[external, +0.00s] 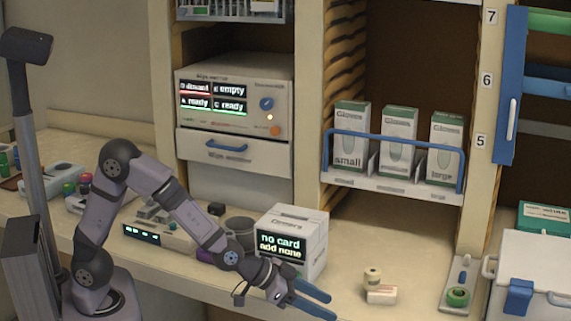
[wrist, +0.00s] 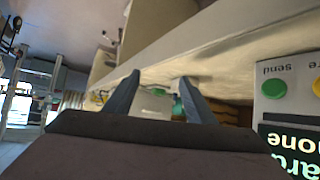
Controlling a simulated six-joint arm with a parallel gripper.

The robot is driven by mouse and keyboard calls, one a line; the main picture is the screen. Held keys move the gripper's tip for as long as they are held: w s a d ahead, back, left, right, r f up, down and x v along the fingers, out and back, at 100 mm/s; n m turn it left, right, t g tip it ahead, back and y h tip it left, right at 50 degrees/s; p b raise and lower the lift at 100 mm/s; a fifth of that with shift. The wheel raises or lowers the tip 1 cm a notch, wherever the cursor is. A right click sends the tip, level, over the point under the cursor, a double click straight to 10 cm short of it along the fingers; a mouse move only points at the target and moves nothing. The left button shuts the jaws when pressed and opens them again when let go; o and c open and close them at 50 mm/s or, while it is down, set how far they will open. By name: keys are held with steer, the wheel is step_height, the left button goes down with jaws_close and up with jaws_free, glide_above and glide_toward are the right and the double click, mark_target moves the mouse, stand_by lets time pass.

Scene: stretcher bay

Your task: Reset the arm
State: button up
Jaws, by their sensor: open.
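My gripper (external: 315,299) is at the end of my arm, low over the front part of the counter, in front of the card box (external: 292,240). Its two blue fingers are apart with nothing between them. In the wrist view my gripper (wrist: 155,90) also shows open and empty, tilted, with the counter edge beyond. The arm is bent, reaching from its base at the left toward the right. The card box reads "no card add none"; its face with green and yellow buttons shows upside down at the right of the wrist view (wrist: 295,110).
A small stack of pale items (external: 379,288) lies right of my gripper. A tape holder (external: 459,285) and a white lidded box (external: 530,270) stand further right. A glove rack (external: 392,185) and a drawer unit (external: 235,110) stand behind. Counter between card box and pale items is clear.

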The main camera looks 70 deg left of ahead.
steer(key=s+a+f+n+g+y+p, duration=0.1)
steer(key=s+a+g, duration=0.4)
steer(key=s+a, duration=0.5)
steer(key=s+a+f+n+g+y+p, duration=0.1)
steer(key=s+a+g+p, duration=0.3)
steer(key=s+a, duration=0.7)
steer(key=s+n+g+y, duration=0.1)
steer(key=s, duration=0.6)
steer(key=shift+f+g, duration=0.3)
steer(key=shift+o, duration=0.5)
steer(key=shift+w, duration=0.1)
